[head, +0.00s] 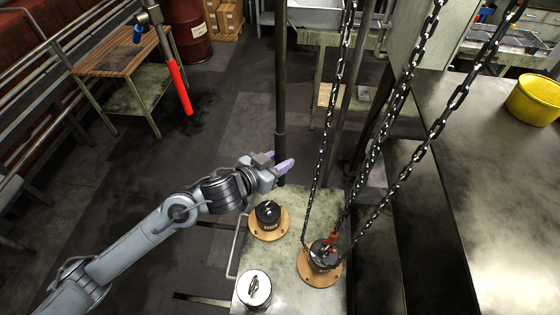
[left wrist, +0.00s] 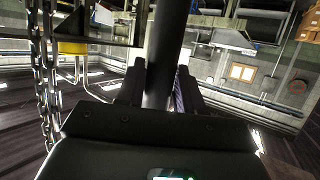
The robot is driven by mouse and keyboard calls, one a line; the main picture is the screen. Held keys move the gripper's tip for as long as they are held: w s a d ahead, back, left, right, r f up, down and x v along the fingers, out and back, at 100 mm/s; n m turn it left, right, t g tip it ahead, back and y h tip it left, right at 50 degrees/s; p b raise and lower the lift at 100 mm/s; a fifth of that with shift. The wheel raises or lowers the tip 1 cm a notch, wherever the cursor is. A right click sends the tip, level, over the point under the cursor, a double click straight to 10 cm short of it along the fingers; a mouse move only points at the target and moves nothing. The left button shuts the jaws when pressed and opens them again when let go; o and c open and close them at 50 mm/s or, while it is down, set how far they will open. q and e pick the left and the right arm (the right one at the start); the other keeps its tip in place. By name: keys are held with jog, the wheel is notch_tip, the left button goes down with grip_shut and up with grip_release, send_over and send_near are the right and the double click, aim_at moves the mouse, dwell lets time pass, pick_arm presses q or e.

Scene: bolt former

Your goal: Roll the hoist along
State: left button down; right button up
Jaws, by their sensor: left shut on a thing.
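A dark vertical bar (head: 280,90) hangs down in the middle of the head view. My left gripper (head: 283,168) is shut around its lower end, and the bar (left wrist: 163,60) stands between the fingers (left wrist: 155,95) in the left wrist view. The hoist's chains (head: 399,95) hang to the right of the bar. They lead down to a red hook (head: 331,238) at a dark cylinder on a round wooden base (head: 319,275). I cannot tell whether the hook holds it. The hoist's top is out of view. My right gripper is not in view.
A cart top (head: 292,235) below my gripper also carries a second dark piece (head: 268,212) on a wooden base and a pale cylinder (head: 253,288). A steel table (head: 490,170) with a yellow bucket (head: 535,100) stands right. Open floor (head: 215,130) lies left.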

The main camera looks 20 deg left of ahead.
pick_arm(q)
jog(key=shift+f, duration=0.1)
jog(key=shift+c, duration=2.4)
grip_release()
jog(key=shift+w, duration=0.1)
